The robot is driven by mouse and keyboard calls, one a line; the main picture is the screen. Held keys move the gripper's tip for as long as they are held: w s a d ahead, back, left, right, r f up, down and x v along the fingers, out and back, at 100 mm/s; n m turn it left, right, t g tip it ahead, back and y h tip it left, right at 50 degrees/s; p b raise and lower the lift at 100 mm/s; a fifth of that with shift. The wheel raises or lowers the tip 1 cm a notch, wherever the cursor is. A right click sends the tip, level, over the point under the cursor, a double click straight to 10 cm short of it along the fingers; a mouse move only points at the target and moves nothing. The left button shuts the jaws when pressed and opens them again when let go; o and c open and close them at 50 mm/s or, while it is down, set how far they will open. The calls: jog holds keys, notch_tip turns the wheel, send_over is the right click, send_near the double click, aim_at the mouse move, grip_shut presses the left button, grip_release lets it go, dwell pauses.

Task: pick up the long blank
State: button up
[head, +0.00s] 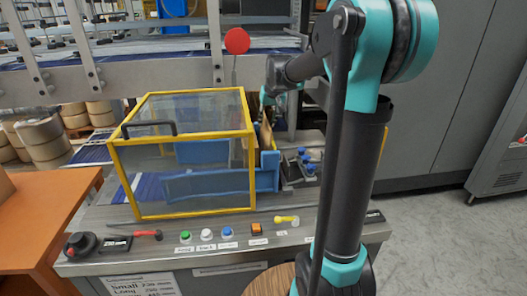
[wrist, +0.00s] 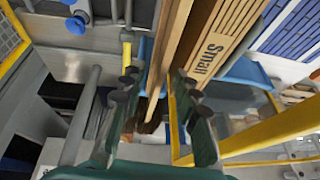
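My gripper (wrist: 158,95) is open in the wrist view, with one dark finger on each side of upright brown cardboard (wrist: 168,45). The left finger stands clear of the cardboard; I cannot tell whether the right one touches it. A cardboard face printed "Small" (wrist: 213,45) is to the right of this cardboard edge. No "Long" print shows on any blank, so I cannot tell which piece is the long blank. In the head view a brown cardboard edge (head: 266,133) stands below my wrist, beside the yellow-framed guard, and my fingertips are not clear.
The yellow-framed clear guard (head: 250,155) stands close left of the cardboard. Blue parts and dark fittings (head: 300,165) are to its right. Buttons (head: 206,235), a red-handled tool (head: 146,234) and a yellow-ended item (head: 287,220) lie along the front ledge.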

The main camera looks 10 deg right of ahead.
jog(key=shift+f, duration=0.2)
dwell(0.3)
grip_shut()
dwell(0.3)
